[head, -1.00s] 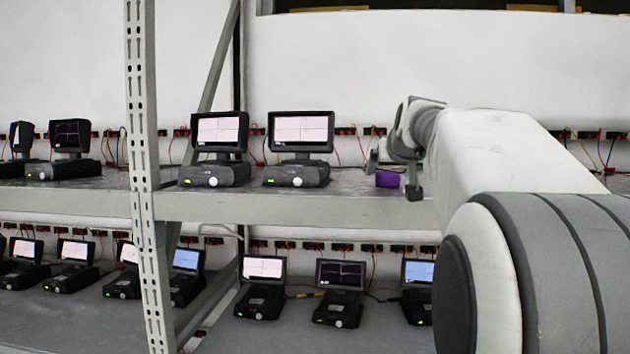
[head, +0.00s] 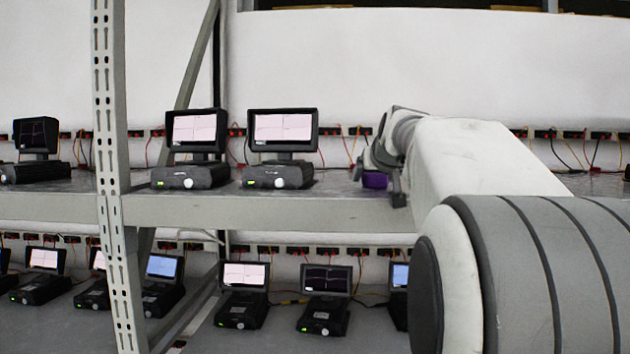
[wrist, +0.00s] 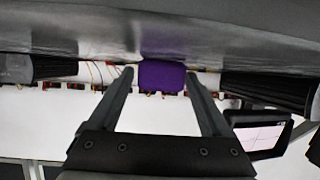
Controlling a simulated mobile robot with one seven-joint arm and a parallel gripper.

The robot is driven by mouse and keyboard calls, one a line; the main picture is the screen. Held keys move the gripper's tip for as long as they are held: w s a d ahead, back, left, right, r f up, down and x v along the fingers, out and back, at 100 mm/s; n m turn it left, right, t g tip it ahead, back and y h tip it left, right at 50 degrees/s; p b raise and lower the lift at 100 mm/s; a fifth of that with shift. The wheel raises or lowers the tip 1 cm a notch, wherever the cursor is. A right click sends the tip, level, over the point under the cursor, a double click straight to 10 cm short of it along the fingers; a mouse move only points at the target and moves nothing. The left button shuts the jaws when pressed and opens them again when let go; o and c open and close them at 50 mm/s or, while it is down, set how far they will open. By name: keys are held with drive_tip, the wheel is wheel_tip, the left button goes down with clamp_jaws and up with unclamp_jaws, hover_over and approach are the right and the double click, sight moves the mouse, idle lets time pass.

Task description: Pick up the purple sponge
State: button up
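The purple sponge (head: 375,180) sits on the upper shelf (head: 270,210), to the right of two monitor devices, partly hidden by my gripper in the head view. My gripper (head: 378,182) is at the sponge, one finger showing on each side of it. In the wrist view, where the scene appears upside down, the sponge (wrist: 162,75) lies between the tips of my open gripper (wrist: 160,76). A narrow gap shows on each side of it, so the fingers look apart from it. How deep it sits between the fingers is hard to tell.
Two monitor devices (head: 282,150) (head: 196,150) stand left of the sponge; one monitor (wrist: 262,138) also shows in the wrist view. A perforated rack post (head: 108,180) rises at left. Red sockets and cables line the wall behind. The lower shelf (head: 250,335) holds several more devices.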

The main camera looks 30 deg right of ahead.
drive_tip(key=c, duration=1.2)
drive_tip(key=shift+o, duration=0.2)
drive_tip(key=shift+r, duration=0.75)
drive_tip(key=r, duration=0.3)
drive_tip(key=shift+s+d+r, duration=0.1)
drive_tip(key=shift+s+d, duration=0.2)
drive_tip(key=shift+d, duration=0.1)
drive_tip(key=s+d+r, duration=0.6)
drive_tip(key=s+d, duration=0.1)
drive_tip(key=s, duration=0.1)
drive_tip(key=shift+r+p, duration=0.15)
drive_tip(key=shift+p, duration=0.25)
